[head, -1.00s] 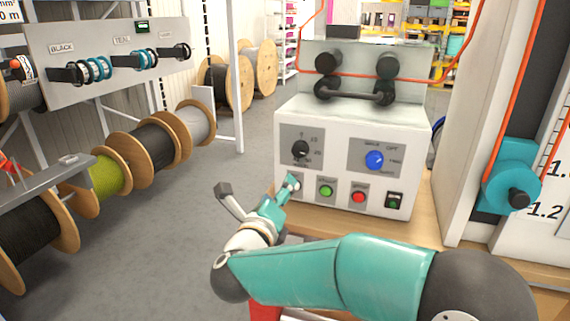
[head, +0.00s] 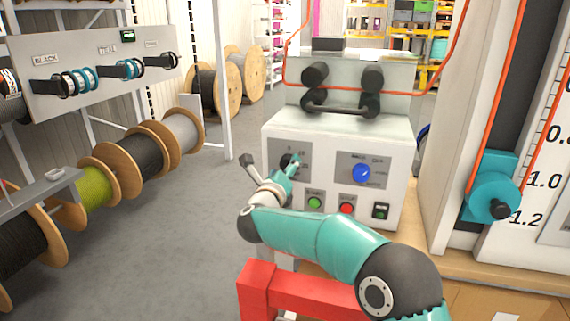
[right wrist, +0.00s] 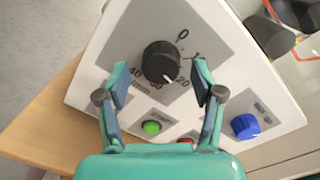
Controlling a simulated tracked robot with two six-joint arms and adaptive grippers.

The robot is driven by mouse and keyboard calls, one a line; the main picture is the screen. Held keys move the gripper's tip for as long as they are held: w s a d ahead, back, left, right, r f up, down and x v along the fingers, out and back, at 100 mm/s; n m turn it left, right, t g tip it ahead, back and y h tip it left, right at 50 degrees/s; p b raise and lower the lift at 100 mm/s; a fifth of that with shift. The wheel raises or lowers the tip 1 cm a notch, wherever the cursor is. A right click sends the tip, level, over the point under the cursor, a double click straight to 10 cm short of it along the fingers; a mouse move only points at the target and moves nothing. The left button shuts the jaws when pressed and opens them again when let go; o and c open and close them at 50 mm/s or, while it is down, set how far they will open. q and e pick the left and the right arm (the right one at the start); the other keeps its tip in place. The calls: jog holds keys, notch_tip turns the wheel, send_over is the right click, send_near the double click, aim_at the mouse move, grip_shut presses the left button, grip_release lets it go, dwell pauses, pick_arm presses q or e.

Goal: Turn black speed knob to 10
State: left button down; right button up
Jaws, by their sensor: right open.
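The black speed knob (right wrist: 161,62) is on a grey dial panel on the front of the white machine (head: 395,141). In the right wrist view its white pointer mark points down and slightly right, between 20 and 30. The 10 mark is partly covered by a finger. In the head view the knob (head: 286,160) is partly hidden by my right gripper (head: 293,167). In the right wrist view the right gripper (right wrist: 161,80) is open, one finger on each side of the knob, with gaps. My left gripper is not in view.
A blue knob (head: 361,174) is right of the black one. Below are a green button (head: 314,203), a red button (head: 346,208) and a black switch (head: 380,211). The machine stands on a wooden bench. Cable reels (head: 140,155) fill the left; the floor between is clear.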

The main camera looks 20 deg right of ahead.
jog(key=shift+w+d, duration=0.3)
jog(key=shift+w, duration=0.25)
